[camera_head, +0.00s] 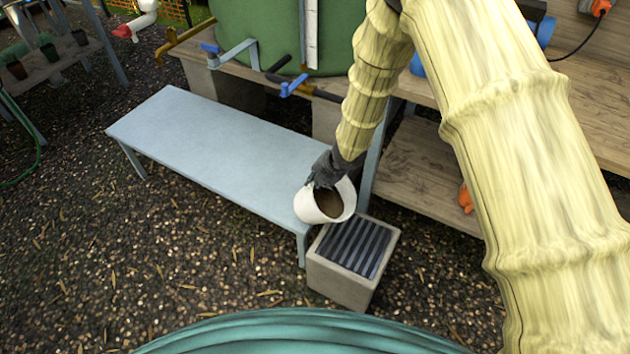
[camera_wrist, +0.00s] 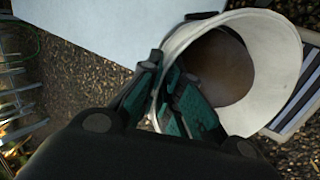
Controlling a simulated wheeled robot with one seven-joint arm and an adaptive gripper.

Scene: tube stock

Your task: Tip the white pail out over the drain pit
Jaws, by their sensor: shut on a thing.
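The white pail (camera_head: 310,207) is tilted, with its mouth partly toward the camera and brown contents showing inside. It hangs at the right end of the grey bench, beside and above the left edge of the drain pit (camera_head: 335,285), a concrete box with a dark slatted grate. My gripper (camera_head: 325,172) is shut on the pail's rim. In the wrist view the gripper's green-padded fingers (camera_wrist: 185,98) close on the near wall of the pail (camera_wrist: 283,40). Part of the grate also shows at the right edge of the wrist view (camera_wrist: 304,98). I cannot tell whether the pail touches the bench.
The pale grey bench (camera_head: 215,145) runs left of the pit. A green tank (camera_head: 260,35) with taps stands behind it. A wooden shelf (camera_head: 425,170) is at the right, with an orange object (camera_head: 465,198) on it. Gravel ground is clear in front.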

